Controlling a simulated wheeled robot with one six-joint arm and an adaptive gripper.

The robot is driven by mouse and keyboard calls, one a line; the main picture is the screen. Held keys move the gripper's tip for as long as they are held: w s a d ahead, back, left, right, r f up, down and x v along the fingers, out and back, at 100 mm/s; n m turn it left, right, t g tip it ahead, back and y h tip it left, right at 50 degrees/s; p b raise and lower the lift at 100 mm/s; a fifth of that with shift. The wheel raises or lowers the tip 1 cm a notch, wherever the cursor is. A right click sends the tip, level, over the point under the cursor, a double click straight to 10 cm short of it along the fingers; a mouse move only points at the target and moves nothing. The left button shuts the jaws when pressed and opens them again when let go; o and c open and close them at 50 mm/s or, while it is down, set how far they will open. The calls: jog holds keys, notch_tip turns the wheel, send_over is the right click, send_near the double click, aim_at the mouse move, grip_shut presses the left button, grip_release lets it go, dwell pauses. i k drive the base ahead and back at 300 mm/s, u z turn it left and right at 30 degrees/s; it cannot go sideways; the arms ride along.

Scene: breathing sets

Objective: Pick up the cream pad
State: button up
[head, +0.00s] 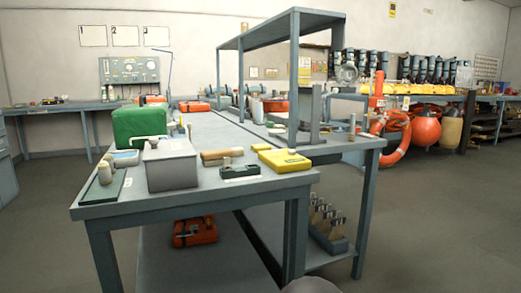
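I cannot pick out the cream pad with certainty. Small cream-coloured pieces (105,171) stand on a dark green tray (112,192) at the left front corner of the grey workbench (170,205). A tan and cream roll-like item (221,154) lies right of a grey box (171,168). A shallow blue-edged tray (125,157) with a pale surface lies behind the green tray. These items are too small to tell in detail. My gripper is not in view.
A green case (139,124) stands behind the grey box. A yellow case (284,160) and a small dark holder (239,172) are at the right front. An orange case (194,232) sits below. Floor at right is clear.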

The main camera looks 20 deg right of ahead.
aim_at(239, 151)
jog(key=u, duration=0.55)
jog(key=k, duration=0.6)
jog(key=u, duration=0.65)
jog(key=i, duration=0.65)
jog(key=z, duration=0.85)
jog(key=i, duration=0.7)
jog(key=z, duration=0.9)
